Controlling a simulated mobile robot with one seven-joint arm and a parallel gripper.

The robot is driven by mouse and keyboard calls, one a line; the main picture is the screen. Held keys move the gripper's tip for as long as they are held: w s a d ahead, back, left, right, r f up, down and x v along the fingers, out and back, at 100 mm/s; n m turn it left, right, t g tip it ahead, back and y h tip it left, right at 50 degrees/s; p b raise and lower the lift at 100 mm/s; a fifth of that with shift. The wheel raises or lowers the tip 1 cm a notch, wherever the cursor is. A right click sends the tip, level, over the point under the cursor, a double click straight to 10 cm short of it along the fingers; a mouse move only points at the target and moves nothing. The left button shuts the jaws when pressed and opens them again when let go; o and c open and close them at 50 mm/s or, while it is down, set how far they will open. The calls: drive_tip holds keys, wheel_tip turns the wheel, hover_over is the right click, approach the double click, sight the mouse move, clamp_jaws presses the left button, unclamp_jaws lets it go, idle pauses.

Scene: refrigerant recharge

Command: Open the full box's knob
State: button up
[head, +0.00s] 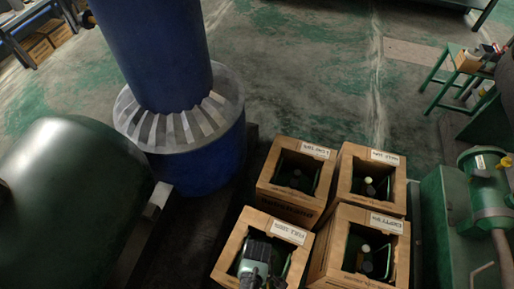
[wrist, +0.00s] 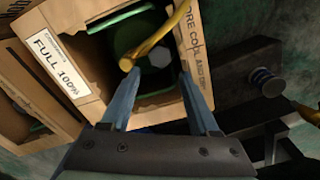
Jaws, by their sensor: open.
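The full box (wrist: 55,65) is an open-topped brown carton with a white "FULL 100%" label, at the upper left of the wrist view. In the head view, the front left box (head: 288,232) lies under my arm. Inside the full box is a dark green cylinder with a pale grey faceted knob (wrist: 152,56). A yellow hose or pipe (wrist: 160,42) curves over it, its end left of the knob. My gripper (wrist: 158,78) is open, its blue-grey fingers on either side below the knob. Contact cannot be told. My arm hides much of this box's inside in the head view.
Similar boxes stand close by: back left (head: 297,170), back right (head: 372,178) and front right (head: 360,245). A large blue tank (head: 180,125) and a dark green tank (head: 70,200) stand left. Green machinery (head: 485,195) stands right. Open floor lies behind.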

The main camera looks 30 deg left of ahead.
wheel_tip(320, 180, up, 5)
drive_tip(key=shift+r+p, duration=0.2)
drive_tip(key=shift+p, duration=0.5)
